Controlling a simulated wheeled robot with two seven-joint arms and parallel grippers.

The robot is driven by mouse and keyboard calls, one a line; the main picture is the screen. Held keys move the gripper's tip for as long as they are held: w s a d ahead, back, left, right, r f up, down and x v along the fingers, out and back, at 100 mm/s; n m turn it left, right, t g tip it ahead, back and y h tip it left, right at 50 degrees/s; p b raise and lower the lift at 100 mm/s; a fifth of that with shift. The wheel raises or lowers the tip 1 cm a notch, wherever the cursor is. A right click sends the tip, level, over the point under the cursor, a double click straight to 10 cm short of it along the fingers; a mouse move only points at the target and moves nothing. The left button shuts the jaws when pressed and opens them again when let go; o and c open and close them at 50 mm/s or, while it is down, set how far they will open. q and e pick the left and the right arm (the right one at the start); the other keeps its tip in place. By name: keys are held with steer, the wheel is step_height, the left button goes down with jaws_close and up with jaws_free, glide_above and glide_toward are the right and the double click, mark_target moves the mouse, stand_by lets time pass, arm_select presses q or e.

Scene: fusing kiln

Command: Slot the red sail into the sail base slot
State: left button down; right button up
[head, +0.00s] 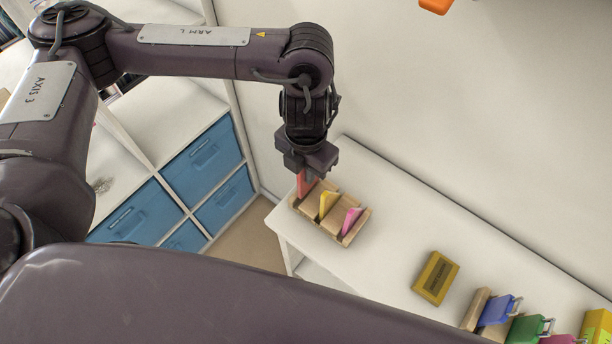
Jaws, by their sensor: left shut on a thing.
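The red sail (302,186) is held below my left gripper (308,170), whose jaws are shut on its top. Its lower end meets the left end of the wooden sail base (333,219) in the picture. I cannot tell whether it is inside the slot or just above it. A yellow sail (327,203) and a pink sail (351,219) stand in the base to the right of the red one. The gripper hides the top of the red sail. My right gripper is not in view.
The base stands near the left end of a white table (397,250). A yellow-brown box (435,278) lies to the right. Blue (495,310) and green (527,329) clipped items stand further right. Blue drawers (203,156) fill a shelf at left. A wall runs behind the table.

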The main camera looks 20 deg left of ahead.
arm_select(q)
steer(key=shift+s+f, duration=0.15)
steer(key=shift+f, duration=1.35)
steer(key=shift+f, duration=0.2)
steer(key=c, duration=1.5)
jaws_free()
